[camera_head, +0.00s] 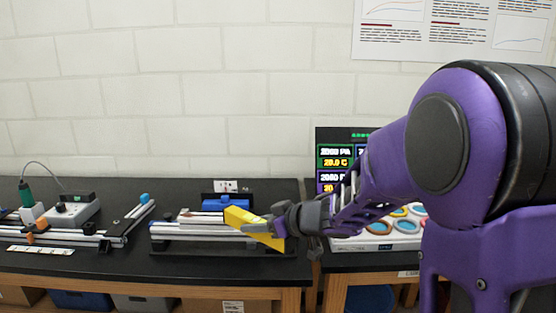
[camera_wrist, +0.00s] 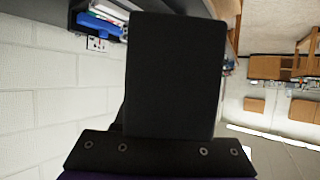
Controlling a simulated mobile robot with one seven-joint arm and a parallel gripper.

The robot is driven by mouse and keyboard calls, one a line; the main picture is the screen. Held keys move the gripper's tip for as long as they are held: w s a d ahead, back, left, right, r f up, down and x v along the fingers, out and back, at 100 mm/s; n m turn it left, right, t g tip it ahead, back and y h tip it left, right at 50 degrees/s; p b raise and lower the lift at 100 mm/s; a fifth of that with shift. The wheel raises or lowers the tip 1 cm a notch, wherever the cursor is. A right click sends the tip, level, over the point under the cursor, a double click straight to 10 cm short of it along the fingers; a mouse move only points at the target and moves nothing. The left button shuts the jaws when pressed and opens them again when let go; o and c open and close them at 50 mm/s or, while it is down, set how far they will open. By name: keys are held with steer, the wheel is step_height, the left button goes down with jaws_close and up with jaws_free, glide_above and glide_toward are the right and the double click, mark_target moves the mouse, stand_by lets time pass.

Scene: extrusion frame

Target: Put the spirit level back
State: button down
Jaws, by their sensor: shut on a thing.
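The spirit level (camera_head: 243,216) is a yellow bar in the head view. My gripper (camera_head: 274,226) is shut on it and holds it tilted, its left end higher, in front of the extrusion parts on the black bench. The gripper covers part of the bar. In the wrist view a large dark block fills the middle, and the spirit level cannot be made out there. A blue bin (camera_head: 224,201) stands behind the level, and it also shows at the upper left of the wrist view (camera_wrist: 100,22).
Silver extrusions (camera_head: 190,232) lie on the bench (camera_head: 120,264) beneath and left of the level. Further left are another extrusion frame (camera_head: 128,225) and a white device (camera_head: 72,212). At right stand a display screen (camera_head: 334,162) and a white tray (camera_head: 372,243) with coloured rings.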

steer(key=s+d+f+m+t+h, duration=0.1)
steer(key=d+f+m+t+h, duration=0.4)
steer(key=d+f+m+h, duration=0.5)
steer(key=d+f, duration=0.7)
steer(key=d, duration=0.2)
steer(key=shift+s, duration=0.4)
steer(key=shift+s+f, duration=0.1)
